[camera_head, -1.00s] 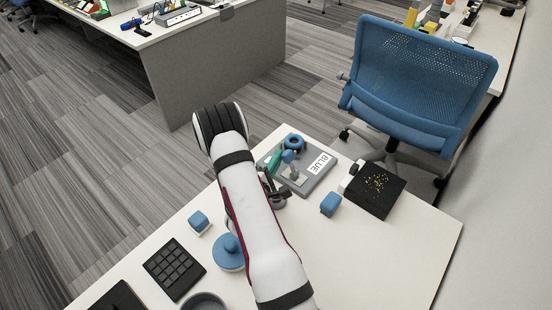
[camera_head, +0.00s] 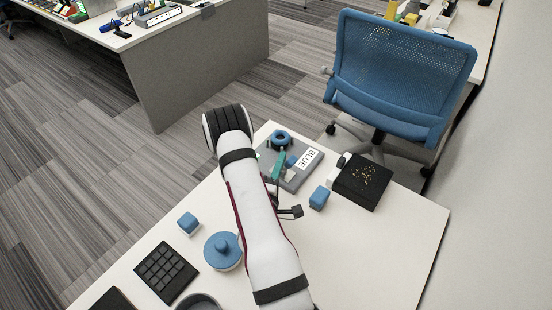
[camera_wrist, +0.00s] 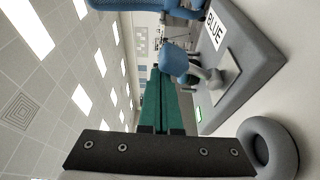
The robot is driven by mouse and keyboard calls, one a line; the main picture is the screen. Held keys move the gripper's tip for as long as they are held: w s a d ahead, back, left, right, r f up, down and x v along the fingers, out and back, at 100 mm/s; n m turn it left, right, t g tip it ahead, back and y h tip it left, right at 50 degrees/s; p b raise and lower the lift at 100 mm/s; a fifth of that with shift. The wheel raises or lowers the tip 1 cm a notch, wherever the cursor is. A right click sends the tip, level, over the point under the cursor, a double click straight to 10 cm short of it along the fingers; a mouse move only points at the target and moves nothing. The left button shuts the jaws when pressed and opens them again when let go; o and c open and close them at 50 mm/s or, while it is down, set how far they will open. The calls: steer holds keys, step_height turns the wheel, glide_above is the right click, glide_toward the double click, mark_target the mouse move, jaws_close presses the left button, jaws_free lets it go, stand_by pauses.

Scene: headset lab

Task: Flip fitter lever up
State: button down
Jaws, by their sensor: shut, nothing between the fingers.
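The fitter is a grey base (camera_head: 292,180) with a white BLUE label, at the table's far edge in the head view. It also shows at the upper right of the wrist view (camera_wrist: 262,45). In the wrist view the lever stands out from the base, towards the ceiling side. My gripper has green fingers (camera_wrist: 158,74), shut and empty, with tips close beside the knob; I cannot tell whether they touch. It also shows in the head view (camera_head: 281,159).
A blue block (camera_head: 319,198) and a black box (camera_head: 362,182) lie right of the fitter. A blue round piece (camera_head: 222,249), another block (camera_head: 188,222) and a keypad (camera_head: 166,270) lie left of my arm.

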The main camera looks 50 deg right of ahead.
steer(key=shift+s+f, duration=0.2)
steer(key=shift+s, duration=0.5)
steer(key=v, duration=0.3)
steer(key=f+v, duration=0.1)
steer(key=v, duration=0.2)
steer(key=w+v, duration=0.1)
steer(key=v, duration=0.2)
steer(key=shift+s+a+f, duration=0.15)
steer(key=shift+a+f, duration=0.05)
steer(key=shift+a, duration=0.35)
